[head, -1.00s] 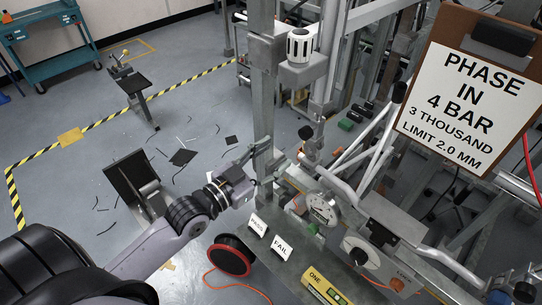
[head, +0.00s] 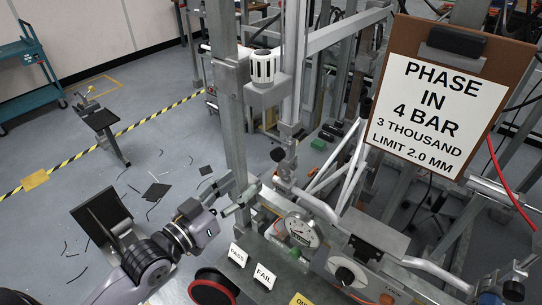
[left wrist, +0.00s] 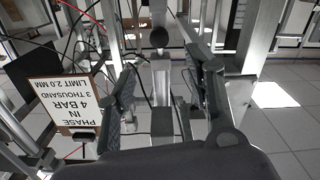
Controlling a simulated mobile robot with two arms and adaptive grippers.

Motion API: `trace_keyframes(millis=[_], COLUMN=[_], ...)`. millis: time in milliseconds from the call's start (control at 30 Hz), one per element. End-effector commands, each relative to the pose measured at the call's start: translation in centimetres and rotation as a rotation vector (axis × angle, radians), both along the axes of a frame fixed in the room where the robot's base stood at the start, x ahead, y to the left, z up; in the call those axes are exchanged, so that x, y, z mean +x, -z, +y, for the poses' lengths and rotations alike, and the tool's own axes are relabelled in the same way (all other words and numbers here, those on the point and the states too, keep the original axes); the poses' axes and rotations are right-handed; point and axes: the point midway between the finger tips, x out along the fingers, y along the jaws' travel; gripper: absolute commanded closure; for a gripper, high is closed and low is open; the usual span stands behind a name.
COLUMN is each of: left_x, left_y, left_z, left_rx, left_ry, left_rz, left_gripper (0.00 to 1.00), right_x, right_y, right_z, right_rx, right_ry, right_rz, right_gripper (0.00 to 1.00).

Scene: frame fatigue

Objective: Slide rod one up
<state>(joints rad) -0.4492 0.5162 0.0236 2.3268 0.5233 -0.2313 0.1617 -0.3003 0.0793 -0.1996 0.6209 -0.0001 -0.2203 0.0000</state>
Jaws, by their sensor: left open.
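My left gripper (head: 243,191) reaches in from the left beside the grey upright post of the test rig, with its jaws open and empty. In the left wrist view its two dark fingers (left wrist: 165,75) stand apart, with a vertical metal rod (left wrist: 160,65) and a dark round knob (left wrist: 159,38) seen between them. Whether that rod is rod one, I cannot tell. A yellow block with a partly cut-off label (head: 300,299) is at the bottom edge. My right gripper is not in view.
PASS (head: 237,255) and FAIL (head: 264,276) cards stand on the rig's front plate. A clipboard (head: 483,47) reading "PHASE IN 4 BAR" hangs at the right. White tubes (head: 337,160) and a grey post (head: 232,120) crowd the gripper.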

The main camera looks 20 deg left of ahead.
Motion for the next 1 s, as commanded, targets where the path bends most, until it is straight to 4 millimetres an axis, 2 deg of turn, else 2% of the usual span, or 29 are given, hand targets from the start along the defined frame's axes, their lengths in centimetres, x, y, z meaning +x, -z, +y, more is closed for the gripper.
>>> trace_keyframes(millis=[33,400,600,767,1000], left_x=[0.9,7.5,10.3,11.2,11.4], left_y=[-0.5,-0.4,-0.2,-0.1,0.0], left_z=[-0.4,-2.7,-3.7,-4.1,-4.2], left_rx=[-0.001,-0.001,0.002,0.002,0.003], left_ry=[0.001,0.000,0.000,0.001,0.001], left_rz=[-0.005,-0.002,-0.002,-0.001,-0.001], left_gripper=[0.52,0.52,0.52,0.52,0.52], right_x=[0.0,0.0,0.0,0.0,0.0], right_y=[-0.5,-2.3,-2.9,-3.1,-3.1], right_z=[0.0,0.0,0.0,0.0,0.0], right_rx=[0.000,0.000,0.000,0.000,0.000], right_ry=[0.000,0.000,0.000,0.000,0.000], right_rz=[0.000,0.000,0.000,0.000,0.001], right_gripper=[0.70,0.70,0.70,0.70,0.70])
